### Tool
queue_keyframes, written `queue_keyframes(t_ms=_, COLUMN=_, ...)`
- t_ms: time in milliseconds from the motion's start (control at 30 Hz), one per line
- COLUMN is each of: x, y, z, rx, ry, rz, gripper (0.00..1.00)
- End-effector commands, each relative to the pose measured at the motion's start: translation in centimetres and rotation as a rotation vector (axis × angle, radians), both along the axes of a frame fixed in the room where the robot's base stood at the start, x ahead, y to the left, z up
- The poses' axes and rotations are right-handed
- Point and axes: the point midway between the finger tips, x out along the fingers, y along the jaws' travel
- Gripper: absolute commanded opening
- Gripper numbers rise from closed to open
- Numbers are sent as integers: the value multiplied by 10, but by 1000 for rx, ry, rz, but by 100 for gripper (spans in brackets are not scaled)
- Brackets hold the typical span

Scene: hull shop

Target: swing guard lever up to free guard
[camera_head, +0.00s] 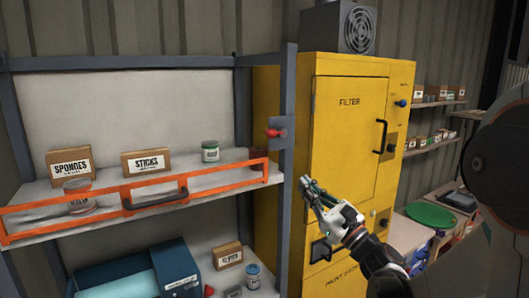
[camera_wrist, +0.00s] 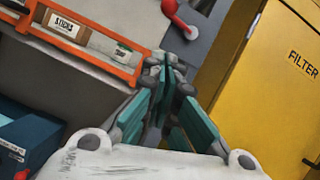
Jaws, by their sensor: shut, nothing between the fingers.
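The guard is an orange rail frame (camera_head: 150,194) with a dark handle, lying across the front of the shelf; it also shows in the wrist view (camera_wrist: 90,52). The guard lever (camera_head: 276,133) is red with a round knob, mounted on a grey plate on the shelf's right post. In the wrist view the lever (camera_wrist: 181,18) is at the top, cut by the frame edge. My gripper (camera_head: 305,184) is shut and empty, below and right of the lever in the head view and apart from it. Its teal fingers (camera_wrist: 165,65) meet near the guard's right end in the wrist view.
A yellow filter cabinet (camera_head: 345,130) stands close right. A blue box (camera_head: 175,268) sits on the lower shelf.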

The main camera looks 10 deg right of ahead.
Motion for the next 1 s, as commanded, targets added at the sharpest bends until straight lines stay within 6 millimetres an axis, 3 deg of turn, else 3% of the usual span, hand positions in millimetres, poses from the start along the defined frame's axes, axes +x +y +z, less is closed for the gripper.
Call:
queue_keyframes(t_ms=167, x=13, y=6, z=7, rx=3, ry=0, rz=4, gripper=0)
queue_keyframes(t_ms=600, x=83, y=39, z=42, rx=1, ry=1, rz=4, gripper=0)
queue_keyframes(t_ms=800, x=90, y=47, z=67, rx=2, ry=0, rz=2, gripper=0)
queue_keyframes(t_ms=1000, x=92, y=51, z=76, rx=1, ry=0, rz=0, gripper=0)
